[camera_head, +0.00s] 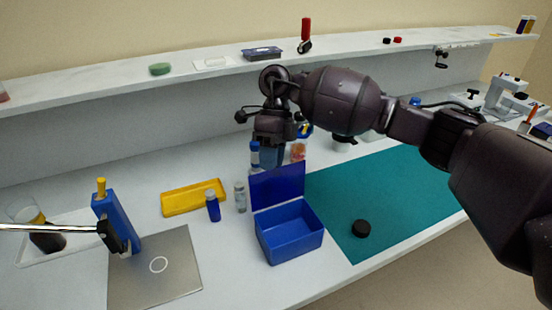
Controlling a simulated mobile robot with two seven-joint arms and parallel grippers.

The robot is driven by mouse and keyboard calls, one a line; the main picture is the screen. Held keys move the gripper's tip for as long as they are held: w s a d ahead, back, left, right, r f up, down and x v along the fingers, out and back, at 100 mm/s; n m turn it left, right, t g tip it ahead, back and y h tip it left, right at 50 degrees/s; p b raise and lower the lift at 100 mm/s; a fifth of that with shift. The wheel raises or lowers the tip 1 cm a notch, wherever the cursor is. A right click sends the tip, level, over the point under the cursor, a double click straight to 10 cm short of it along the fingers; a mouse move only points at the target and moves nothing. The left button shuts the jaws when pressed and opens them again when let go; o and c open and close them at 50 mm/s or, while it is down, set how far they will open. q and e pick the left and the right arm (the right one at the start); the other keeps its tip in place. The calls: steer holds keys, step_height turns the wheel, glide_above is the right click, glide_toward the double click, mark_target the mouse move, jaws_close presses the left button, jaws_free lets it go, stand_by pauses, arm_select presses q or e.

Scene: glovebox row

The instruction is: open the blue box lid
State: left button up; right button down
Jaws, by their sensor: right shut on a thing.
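The blue box (290,235) stands on the white bench at the left edge of the teal mat. Its inside shows empty. Its blue lid (277,190) stands up at the back, roughly upright, so the box is open. My right gripper (268,158) reaches down from above to the lid's upper edge and is shut on the lid. Its fingertips are partly hidden behind the lid. My left gripper is not in view.
A vial (240,197) and a blue bottle (213,206) stand left of the box, by a yellow tray (193,197). A black disc (361,228) lies on the teal mat (400,210), otherwise mostly clear. A shelf (200,70) runs behind.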

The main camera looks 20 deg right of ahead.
steer(key=shift+w+d+f+g, duration=0.1)
steer(key=shift+f+g, duration=0.25)
steer(key=shift+f, duration=0.35)
steer(key=shift+w+d+f+g, duration=0.1)
steer(key=shift+f+g, duration=0.25)
steer(key=shift+f, duration=0.3)
steer(key=c, duration=1.1)
jaws_free()
steer(key=shift+o, duration=0.6)
steer(key=shift+r, duration=0.1)
steer(key=shift+r, duration=0.1)
steer(key=b+v, duration=0.1)
steer(key=v, duration=1)
